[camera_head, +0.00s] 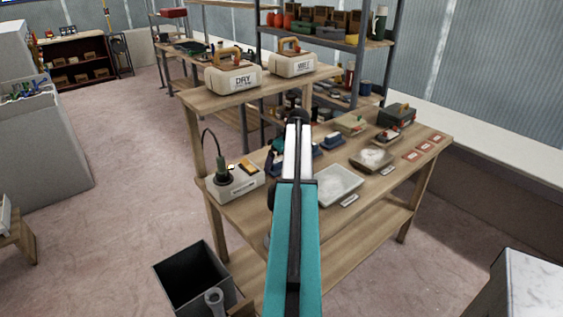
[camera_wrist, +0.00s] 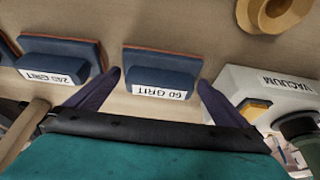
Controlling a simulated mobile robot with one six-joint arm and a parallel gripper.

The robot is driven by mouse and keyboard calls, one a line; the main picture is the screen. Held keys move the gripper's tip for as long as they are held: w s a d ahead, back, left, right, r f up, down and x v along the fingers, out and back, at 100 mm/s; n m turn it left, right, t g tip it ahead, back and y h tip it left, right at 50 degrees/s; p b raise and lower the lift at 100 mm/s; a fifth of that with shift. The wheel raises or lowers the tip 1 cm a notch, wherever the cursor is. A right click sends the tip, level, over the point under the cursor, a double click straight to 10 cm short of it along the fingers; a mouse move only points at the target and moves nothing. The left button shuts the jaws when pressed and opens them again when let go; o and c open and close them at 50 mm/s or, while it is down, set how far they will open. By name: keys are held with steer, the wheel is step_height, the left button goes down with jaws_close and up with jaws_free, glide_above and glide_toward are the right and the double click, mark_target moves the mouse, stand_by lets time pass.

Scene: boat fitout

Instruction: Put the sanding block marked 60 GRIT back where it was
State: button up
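The dark blue sanding block marked 60 GRIT (camera_wrist: 162,65) appears in the middle of the wrist view, with its white label towards my gripper and a reddish-brown strip along its far edge. My gripper (camera_wrist: 160,82) is open, with one dark finger at each side of this block. The fingertips are close to its ends, with narrow gaps visible. The block looks to be at bench level, like its neighbour. A similar block marked 240 GRIT (camera_wrist: 55,65) is to its left. In the head view, my arm hides the 60 GRIT block and most of my gripper.
A vacuum box (camera_wrist: 270,88) stands close by the right finger; it also shows in the head view (camera_head: 236,186). A tan ring (camera_wrist: 275,10) lies beyond. The workbench (camera_head: 395,178) holds a white tray (camera_head: 337,184), and DRY (camera_head: 233,78) and WET (camera_head: 291,66) containers stand on its upper shelf.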

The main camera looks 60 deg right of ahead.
steer(key=shift+r, duration=0.2)
steer(key=b+v, duration=0.2)
steer(key=v, duration=1)
stand_by(1.0)
